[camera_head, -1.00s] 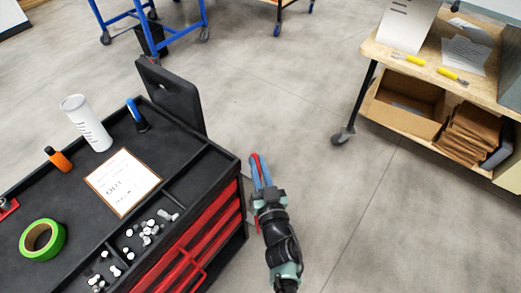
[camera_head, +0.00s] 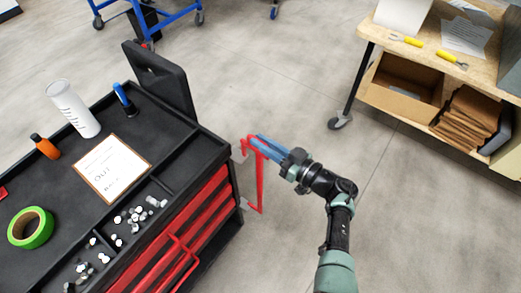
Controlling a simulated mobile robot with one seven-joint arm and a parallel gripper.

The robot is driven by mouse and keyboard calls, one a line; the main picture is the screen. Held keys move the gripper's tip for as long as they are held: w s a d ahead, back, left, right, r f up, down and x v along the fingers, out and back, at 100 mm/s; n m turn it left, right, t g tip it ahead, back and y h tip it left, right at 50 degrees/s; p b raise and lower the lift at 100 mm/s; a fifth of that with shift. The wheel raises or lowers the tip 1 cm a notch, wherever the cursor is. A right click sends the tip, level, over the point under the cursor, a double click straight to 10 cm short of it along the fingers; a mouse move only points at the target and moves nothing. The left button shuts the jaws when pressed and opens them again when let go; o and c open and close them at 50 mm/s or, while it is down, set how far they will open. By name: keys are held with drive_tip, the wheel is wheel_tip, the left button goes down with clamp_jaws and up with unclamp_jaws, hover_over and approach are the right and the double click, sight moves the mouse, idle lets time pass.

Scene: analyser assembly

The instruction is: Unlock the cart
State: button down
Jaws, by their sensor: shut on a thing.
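The cart (camera_head: 212,147) is black with red drawer fronts and stands at the left. A red bar (camera_head: 260,185) stands out from the cart's right side, joined near grey brackets at its upper and lower ends. My gripper (camera_head: 257,143) comes in from the right with blue fingers. It is shut on the upper part of the red bar, just off the cart's corner. The fingers partly hide the bar's top.
On the cart top are a green tape roll (camera_head: 31,228), a white cylinder (camera_head: 73,108), an orange bottle (camera_head: 45,146), a clipboard (camera_head: 112,168) and loose small parts. A wheeled wooden bench (camera_head: 385,35) stands at right. The floor between is clear.

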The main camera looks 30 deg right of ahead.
drive_tip(key=shift+w+d+n+y+b, duration=0.1)
drive_tip(key=shift+d+n+y+b, duration=0.05)
drive_tip(key=shift+n+y+b, duration=0.2)
drive_tip(key=c, duration=0.9)
unclamp_jaws()
drive_tip(key=v, duration=1.3)
drive_tip(key=shift+r, duration=0.15)
drive_tip(key=shift+w, duration=0.1)
